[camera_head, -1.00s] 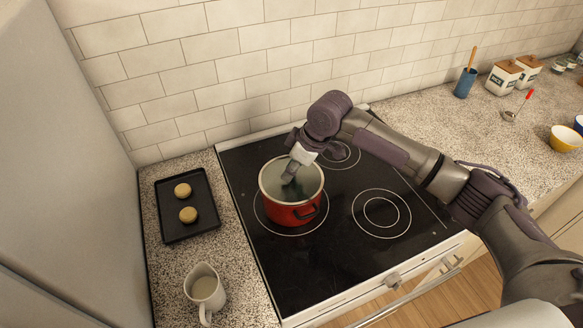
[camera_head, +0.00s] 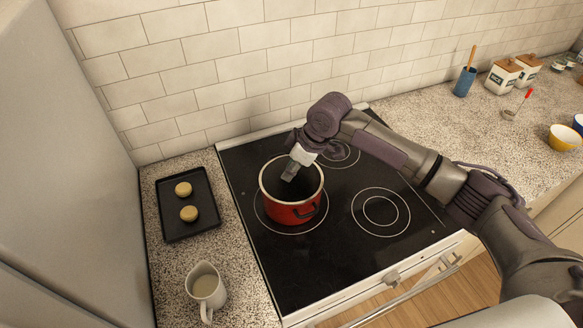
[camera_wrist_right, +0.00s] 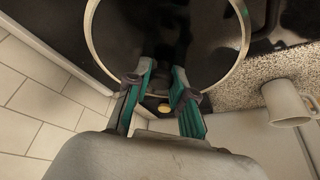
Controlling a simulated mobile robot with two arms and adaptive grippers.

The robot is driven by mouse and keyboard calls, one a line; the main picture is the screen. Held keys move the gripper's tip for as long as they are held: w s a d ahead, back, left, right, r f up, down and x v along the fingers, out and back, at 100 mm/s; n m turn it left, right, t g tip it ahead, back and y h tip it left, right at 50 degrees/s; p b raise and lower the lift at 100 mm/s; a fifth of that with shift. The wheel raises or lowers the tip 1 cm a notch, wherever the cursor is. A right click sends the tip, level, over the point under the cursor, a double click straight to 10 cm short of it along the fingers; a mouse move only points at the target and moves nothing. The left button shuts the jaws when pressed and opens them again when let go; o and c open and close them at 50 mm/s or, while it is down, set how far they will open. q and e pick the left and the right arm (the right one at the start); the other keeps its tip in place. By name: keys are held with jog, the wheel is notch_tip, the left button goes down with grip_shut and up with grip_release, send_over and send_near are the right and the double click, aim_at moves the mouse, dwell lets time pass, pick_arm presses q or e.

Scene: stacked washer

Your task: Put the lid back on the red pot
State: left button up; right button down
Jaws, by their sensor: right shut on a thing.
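The red pot (camera_head: 292,211) stands upright on the left front burner, with a pale rim and a dark handle. My right gripper (camera_head: 289,175) points down over the pot's mouth, its fingers shut on the lid's knob, which they largely hide. The lid looks like dark clear glass (camera_wrist_right: 205,45) inside a pale ring in the right wrist view, where the right gripper's fingers (camera_wrist_right: 163,75) show green sides. Its edge is hard to tell from the pot's rim, so I cannot tell whether it rests flat or sits slightly above. My left gripper is not in view.
The black hob (camera_head: 345,245) has free room right of the pot. A dark tray (camera_head: 174,228) with two cookies and a white jug (camera_head: 206,288) stand on the left counter. The tiled wall (camera_head: 210,75) is close behind. Canisters, a ladle and bowls are far right.

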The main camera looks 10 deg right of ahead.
jog(key=shift+p, duration=0.5)
dwell(0.5)
jog(key=shift+c, duration=2.2)
grip_release()
notch_tip(320, 180, up, 5)
jog(key=p, duration=0.5)
jog(key=shift+r+p, duration=0.85)
jog(key=shift+r, duration=0.15)
